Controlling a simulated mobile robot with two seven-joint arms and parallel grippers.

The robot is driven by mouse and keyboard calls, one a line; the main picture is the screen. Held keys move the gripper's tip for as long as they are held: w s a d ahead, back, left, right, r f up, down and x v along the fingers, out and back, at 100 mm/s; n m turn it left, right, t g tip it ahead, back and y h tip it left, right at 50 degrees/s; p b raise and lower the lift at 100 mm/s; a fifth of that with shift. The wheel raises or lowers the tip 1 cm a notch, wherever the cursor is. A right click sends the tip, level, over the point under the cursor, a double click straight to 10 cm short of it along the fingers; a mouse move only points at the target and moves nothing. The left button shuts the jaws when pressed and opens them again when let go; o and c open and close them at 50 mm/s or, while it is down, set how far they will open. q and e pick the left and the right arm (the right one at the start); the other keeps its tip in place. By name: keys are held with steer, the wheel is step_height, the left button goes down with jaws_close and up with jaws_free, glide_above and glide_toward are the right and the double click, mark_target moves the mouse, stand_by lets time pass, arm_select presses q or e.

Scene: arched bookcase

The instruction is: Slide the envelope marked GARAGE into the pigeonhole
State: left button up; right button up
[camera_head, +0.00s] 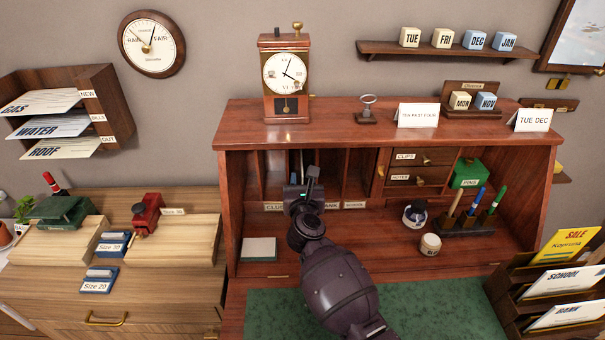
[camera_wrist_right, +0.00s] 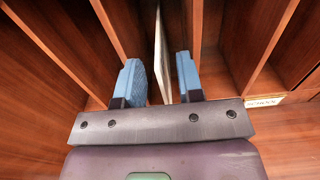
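A thin pale envelope (camera_wrist_right: 161,55) stands edge-on inside a pigeonhole in the right wrist view. Its marking cannot be read, so I cannot tell whether it is GARAGE. My right gripper (camera_head: 302,190) is at the front of the desk's pigeonholes (camera_head: 355,170). Its two blue fingers (camera_wrist_right: 161,80) are apart, with the envelope between them and visible gaps on both sides. Labels below the pigeonholes include CLUB (camera_head: 274,206) and BANK (camera_head: 332,206). My gripper hides the label between them. My left gripper is not in view.
Thin upright dividers stand close on both sides of my right gripper. An ink bottle (camera_head: 415,214), a round jar (camera_head: 430,244) and a pen holder (camera_head: 468,226) stand to the right. A letter rack (camera_head: 510,290) is at lower right.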

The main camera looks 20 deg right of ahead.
steer(key=v, duration=0.7)
steer(key=shift+s, duration=0.35)
steer(key=shift+a, duration=0.1)
